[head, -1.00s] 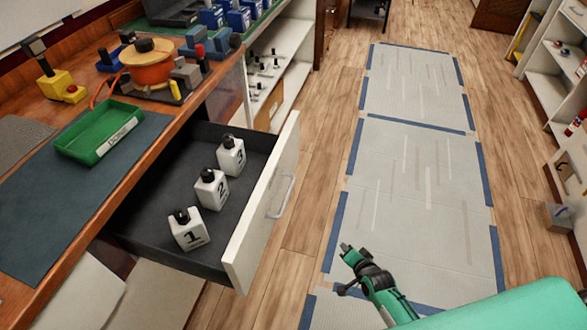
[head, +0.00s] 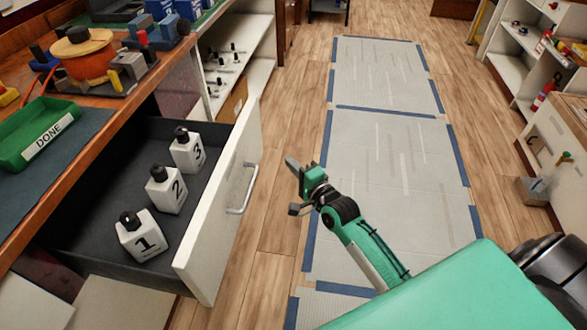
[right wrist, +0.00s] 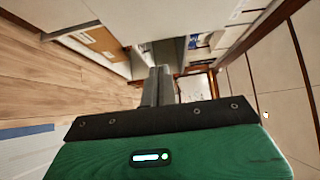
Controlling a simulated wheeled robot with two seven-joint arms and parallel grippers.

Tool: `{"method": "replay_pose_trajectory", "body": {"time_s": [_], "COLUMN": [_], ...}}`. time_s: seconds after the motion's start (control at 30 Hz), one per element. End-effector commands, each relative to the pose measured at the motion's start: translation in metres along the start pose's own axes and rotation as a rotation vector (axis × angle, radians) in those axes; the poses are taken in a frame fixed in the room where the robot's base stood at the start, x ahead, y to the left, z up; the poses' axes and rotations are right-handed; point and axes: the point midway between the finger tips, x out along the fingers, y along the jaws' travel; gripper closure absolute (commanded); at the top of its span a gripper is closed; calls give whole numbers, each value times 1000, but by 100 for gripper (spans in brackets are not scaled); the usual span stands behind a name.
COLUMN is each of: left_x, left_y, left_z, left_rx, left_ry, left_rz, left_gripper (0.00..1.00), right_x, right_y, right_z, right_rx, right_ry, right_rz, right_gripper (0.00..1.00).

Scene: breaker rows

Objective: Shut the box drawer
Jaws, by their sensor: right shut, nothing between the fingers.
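The drawer (head: 222,200) is pulled out from under the wooden bench. Its white front carries a silver bar handle (head: 243,190). Inside stand three white bottles with black caps, numbered 1 (head: 139,238), 2 (head: 166,190) and 3 (head: 188,150). My right gripper (head: 291,172) is to the right of the drawer front, apart from the handle, over the floor. In the right wrist view its fingers (right wrist: 158,85) are together with nothing between them. My left gripper does not show.
A green tray marked DONE (head: 38,135) lies on the bench (head: 125,110) above the drawer. Open shelves (head: 240,50) with small parts stand beyond it. Taped grey floor mats (head: 390,160) lie to the right. The floor between drawer and mats is free.

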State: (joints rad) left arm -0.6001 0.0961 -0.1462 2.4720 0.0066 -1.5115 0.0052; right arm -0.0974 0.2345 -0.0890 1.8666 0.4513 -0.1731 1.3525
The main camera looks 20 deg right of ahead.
Motion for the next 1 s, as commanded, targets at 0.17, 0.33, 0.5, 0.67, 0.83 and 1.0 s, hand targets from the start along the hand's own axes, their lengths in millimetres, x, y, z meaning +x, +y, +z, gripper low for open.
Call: {"method": "replay_pose_trajectory", "body": {"time_s": [0.17, 0.33, 0.5, 0.67, 0.83, 1.0], "left_x": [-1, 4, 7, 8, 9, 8], "left_y": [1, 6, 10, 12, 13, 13], "left_z": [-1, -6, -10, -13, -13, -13], "left_rx": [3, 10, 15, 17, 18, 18], "left_ry": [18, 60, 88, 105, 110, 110], "left_rz": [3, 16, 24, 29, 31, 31], "left_gripper": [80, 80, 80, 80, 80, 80], "right_x": [32, 60, 80, 91, 94, 94], "right_y": [0, 1, 1, 1, 1, 1], "right_z": [0, 0, 15, 25, 28, 28], "right_rx": [-2, -2, 1, -1, -2, -3], "right_ry": [0, 0, 0, 0, 0, 0], "right_rz": [-1, 0, 0, 1, 2, 2], "right_gripper": [100, 100, 100, 100, 100, 100]}}
